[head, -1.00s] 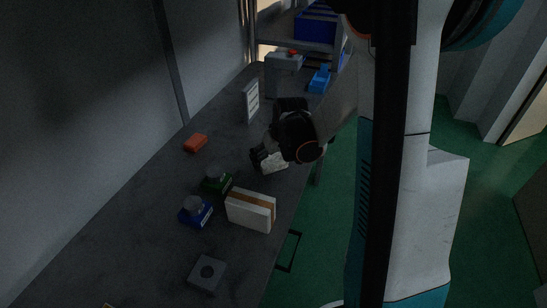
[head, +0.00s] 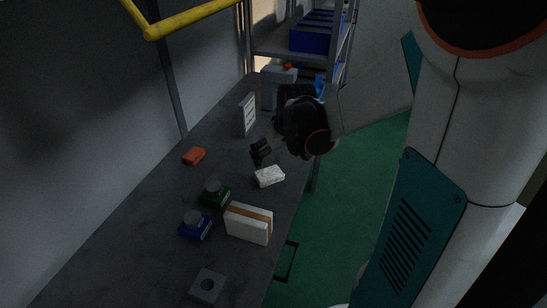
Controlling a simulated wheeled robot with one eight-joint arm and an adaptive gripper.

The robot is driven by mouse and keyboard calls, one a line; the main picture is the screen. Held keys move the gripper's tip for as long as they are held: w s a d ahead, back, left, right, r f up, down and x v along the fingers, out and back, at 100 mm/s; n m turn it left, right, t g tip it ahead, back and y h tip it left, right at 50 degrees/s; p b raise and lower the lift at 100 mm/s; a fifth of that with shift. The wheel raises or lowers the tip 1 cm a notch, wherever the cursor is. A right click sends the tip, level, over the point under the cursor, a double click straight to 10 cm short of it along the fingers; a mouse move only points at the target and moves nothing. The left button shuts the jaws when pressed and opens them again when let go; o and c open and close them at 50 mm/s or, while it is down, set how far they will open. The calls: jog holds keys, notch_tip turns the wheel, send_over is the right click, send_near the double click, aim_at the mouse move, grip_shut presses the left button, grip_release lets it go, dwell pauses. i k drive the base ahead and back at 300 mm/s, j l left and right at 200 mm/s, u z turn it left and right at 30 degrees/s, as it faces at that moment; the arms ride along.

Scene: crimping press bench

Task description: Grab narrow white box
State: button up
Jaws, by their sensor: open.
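A small white box (head: 269,176) lies on the grey bench near its right edge, in full view. My gripper (head: 260,151) is open and empty, just behind this box and apart from it in the picture; its height above the bench is hard to tell. A narrow white upright piece (head: 247,114) with dark marks on its face stands farther back, left of my wrist. A larger white box with a brown band (head: 249,223) stands nearer, at the bench's right edge. Which one is the narrow white box is not certain.
The bench (head: 130,235) also holds an orange block (head: 194,156), a green piece (head: 215,192), a blue piece (head: 195,225) and a grey block with a hole (head: 207,286). A grey press (head: 277,88) stands at the back. A yellow bar (head: 190,19) crosses the upper left.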

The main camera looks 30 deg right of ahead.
aim_at(254, 224)
jog(key=k+l, duration=0.1)
jog(key=k, duration=1.3)
jog(key=l+u, duration=0.05)
jog(key=l, duration=0.05)
